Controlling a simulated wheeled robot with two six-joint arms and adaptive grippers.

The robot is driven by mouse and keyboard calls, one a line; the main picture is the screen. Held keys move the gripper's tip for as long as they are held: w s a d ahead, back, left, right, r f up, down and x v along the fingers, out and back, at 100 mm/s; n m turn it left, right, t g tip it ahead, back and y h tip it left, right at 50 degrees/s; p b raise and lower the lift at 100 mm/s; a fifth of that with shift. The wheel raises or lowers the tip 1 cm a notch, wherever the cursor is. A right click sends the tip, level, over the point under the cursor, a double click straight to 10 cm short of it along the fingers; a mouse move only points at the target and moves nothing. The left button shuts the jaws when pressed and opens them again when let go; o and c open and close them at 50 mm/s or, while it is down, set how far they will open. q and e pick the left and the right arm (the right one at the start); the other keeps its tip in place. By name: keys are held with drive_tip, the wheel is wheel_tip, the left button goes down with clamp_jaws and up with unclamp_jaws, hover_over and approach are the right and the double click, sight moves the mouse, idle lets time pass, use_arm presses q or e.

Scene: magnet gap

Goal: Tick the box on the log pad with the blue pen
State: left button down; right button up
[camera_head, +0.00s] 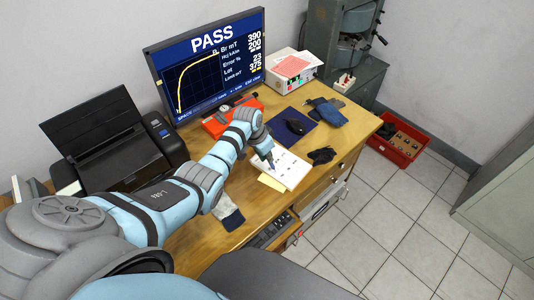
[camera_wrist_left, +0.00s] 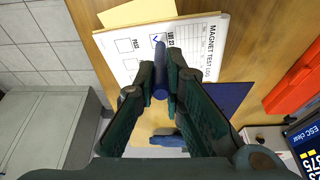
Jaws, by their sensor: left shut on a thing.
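A blue tick mark (camera_wrist_left: 158,39) shows at one box, while two other boxes look empty. My left gripper (camera_head: 268,160) is over the pad, shut on the dark blue pen (camera_wrist_left: 160,78). The pen points toward the pad close to the ticked box; I cannot tell whether its tip touches the paper. My right gripper is not in view.
A yellow note (camera_head: 271,183) lies by the pad's near edge. The monitor (camera_head: 208,62) reads PASS. A printer (camera_head: 118,143) stands left.

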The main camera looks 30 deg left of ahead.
use_arm(q)
drive_tip(key=shift+r, duration=0.1)
wheel_tip(320, 180, up, 2)
drive_tip(key=p, duration=0.2)
drive_tip(key=shift+r+p, duration=0.1)
drive_tip(key=shift+p, duration=0.2)
wheel_tip(320, 180, up, 2)
drive_tip(key=shift+r+p, duration=0.1)
drive_tip(key=shift+p, duration=0.7)
drive_tip(key=shift+r, duration=0.7)
drive_tip(key=shift+s+a, duration=0.1)
drive_tip(key=shift+a, duration=0.05)
